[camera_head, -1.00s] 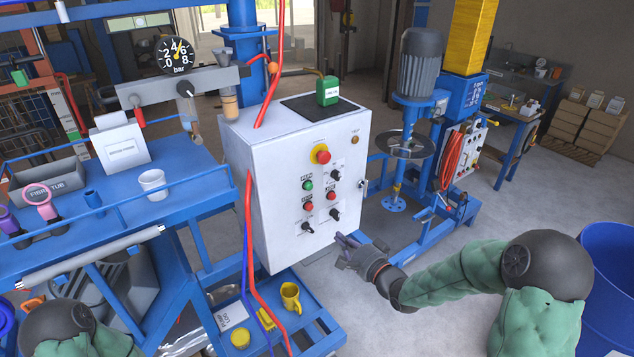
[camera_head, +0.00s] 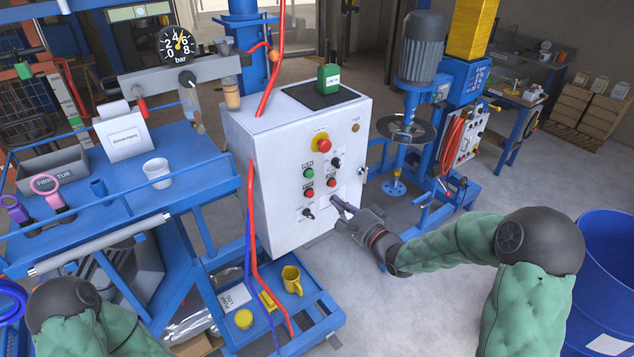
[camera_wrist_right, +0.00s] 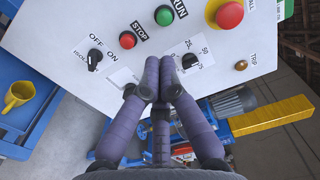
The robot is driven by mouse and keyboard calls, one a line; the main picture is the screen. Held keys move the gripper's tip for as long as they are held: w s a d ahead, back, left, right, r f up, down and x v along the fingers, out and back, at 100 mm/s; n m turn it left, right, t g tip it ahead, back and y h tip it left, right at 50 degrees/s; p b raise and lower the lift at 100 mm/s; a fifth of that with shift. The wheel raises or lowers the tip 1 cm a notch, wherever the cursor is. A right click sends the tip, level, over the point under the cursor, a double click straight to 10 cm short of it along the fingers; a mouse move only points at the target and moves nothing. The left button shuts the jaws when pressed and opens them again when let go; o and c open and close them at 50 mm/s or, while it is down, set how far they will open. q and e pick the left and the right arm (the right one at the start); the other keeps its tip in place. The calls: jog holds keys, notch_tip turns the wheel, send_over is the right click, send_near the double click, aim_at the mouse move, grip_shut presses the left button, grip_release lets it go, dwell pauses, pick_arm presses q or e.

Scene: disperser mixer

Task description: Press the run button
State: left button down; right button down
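The green run button (camera_head: 308,173) sits on the front of a white control box (camera_head: 270,205), above a red button (camera_head: 308,193). In the right wrist view the green button (camera_wrist_right: 164,15), labelled RUN, is at the top edge, with the red STOP button (camera_wrist_right: 127,39) below left of it. My right gripper (camera_head: 338,206) is in front of the panel's lower right, below and right of the green button. In the wrist view its purple fingers (camera_wrist_right: 159,75) are together, with nothing seen between them. Whether they touch the panel is unclear. My left gripper is out of view.
A red emergency knob (camera_head: 323,145) sits above the buttons. A black selector knob (camera_wrist_right: 188,60) is just right of my fingertips, and an isolator knob (camera_wrist_right: 93,57) is to their left. Red hoses (camera_head: 252,225) run along the box's left side. A blue drum (camera_head: 610,265) stands at right.

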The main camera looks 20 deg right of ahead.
aim_at(310, 174)
jog(key=p+x, duration=0.2)
jog(key=x, duration=0.9)
jog(key=shift+w, duration=0.1)
